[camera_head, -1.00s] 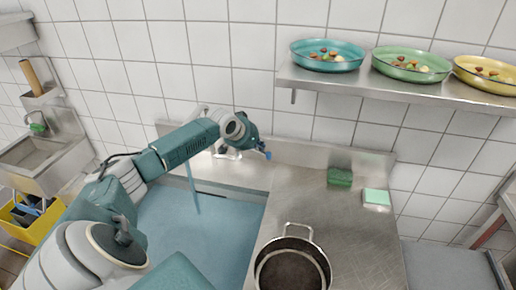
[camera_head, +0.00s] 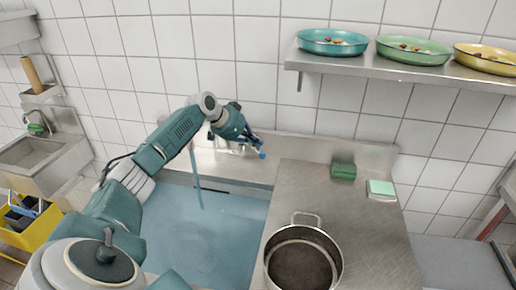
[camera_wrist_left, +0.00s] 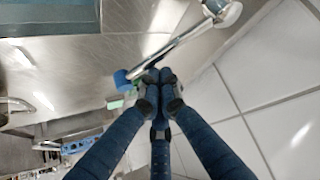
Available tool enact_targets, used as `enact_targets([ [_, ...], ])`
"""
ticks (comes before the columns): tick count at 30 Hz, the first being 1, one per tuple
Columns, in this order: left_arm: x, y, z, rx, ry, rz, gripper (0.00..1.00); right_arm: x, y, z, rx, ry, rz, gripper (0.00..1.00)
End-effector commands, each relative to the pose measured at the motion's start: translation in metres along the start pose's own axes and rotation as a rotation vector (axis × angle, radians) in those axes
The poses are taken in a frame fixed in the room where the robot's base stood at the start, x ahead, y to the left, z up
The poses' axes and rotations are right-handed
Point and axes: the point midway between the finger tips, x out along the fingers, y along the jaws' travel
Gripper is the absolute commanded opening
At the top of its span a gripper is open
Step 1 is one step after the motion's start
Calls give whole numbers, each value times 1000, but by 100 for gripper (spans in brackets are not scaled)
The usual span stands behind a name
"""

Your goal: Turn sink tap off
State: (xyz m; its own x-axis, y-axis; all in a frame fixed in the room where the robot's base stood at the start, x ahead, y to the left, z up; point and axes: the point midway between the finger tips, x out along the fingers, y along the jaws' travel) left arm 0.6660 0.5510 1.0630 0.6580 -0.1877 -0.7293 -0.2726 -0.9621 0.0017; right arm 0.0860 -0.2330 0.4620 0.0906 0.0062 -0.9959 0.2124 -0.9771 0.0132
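The sink tap (camera_head: 226,147) is at the back edge of the sink, partly hidden behind my left arm. A stream of water (camera_head: 196,172) falls into the sink basin (camera_head: 215,235), which holds bluish water. My left gripper (camera_head: 259,149) is in front of the wall, just right of the tap, fingers pointing right and down. In the left wrist view, the gripper's fingertips (camera_wrist_left: 155,77) are drawn together with nothing seen between them. The tap's chrome bar (camera_wrist_left: 180,46) passes close by the tips; I cannot tell whether they touch. My right gripper is not in view.
A pot (camera_head: 303,262) stands on the steel counter (camera_head: 345,225) right of the sink. A green sponge block (camera_head: 343,171) and a pale green sponge (camera_head: 381,188) lie behind it. A shelf (camera_head: 400,75) with three plates is above.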

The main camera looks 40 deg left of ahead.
Motion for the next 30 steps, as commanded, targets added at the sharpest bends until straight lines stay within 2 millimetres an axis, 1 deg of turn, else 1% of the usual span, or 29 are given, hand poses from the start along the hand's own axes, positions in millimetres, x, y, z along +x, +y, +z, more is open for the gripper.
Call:
enact_targets([
  [1, 1, -1, 6, 25, 2, 28, 0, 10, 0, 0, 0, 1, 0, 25],
  [7, -12, -1, 18, 51, -5, 44, 0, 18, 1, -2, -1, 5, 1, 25],
  [11, -18, -2, 23, 50, -5, 44, 0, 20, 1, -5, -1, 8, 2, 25],
  [18, -26, -5, 28, 50, -3, 43, 0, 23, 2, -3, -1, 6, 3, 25],
  [30, -28, -6, 31, 50, -4, 42, 0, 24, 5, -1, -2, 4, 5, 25],
])
